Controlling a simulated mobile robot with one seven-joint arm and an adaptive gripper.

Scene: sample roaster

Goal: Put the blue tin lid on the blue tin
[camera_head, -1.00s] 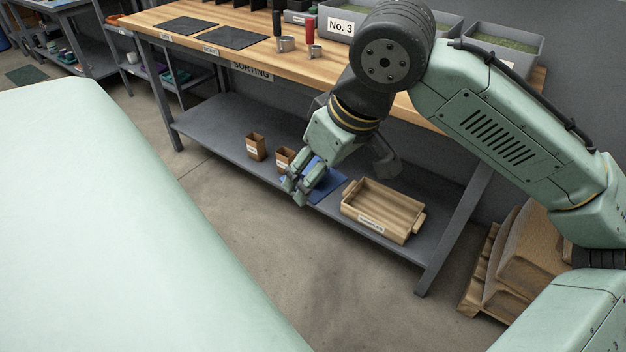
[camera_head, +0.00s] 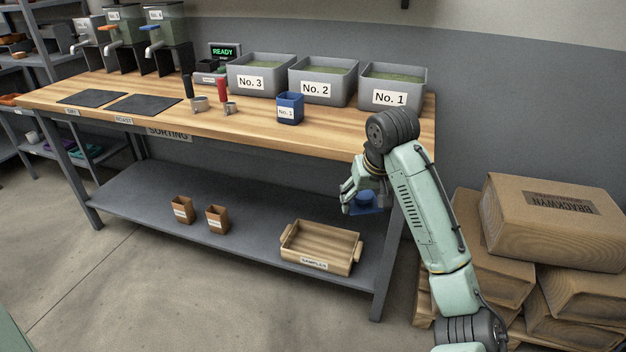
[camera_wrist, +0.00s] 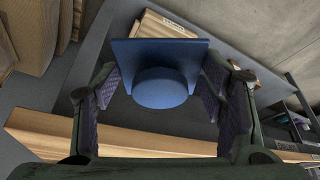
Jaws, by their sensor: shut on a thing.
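The blue tin (camera_head: 290,108), with a white No. 1 label, stands upright on the wooden bench top in front of the grey bins. My gripper (camera_head: 356,197) is in front of the bench's right end, below the top's level and to the right of the tin. It is shut on the blue tin lid (camera_head: 364,203). In the wrist view the lid (camera_wrist: 160,88) is a square blue plate with a round knob, and the knob sits between the two fingers of my gripper (camera_wrist: 160,100). The tin is not seen in the wrist view.
Grey bins No. 3 (camera_head: 251,82), No. 2 (camera_head: 317,88) and No. 1 (camera_head: 380,99) line the bench's back. The lower shelf (camera_head: 150,200) holds two brown boxes and a wooden tray (camera_head: 318,252). Cardboard sacks (camera_head: 545,215) are stacked at right.

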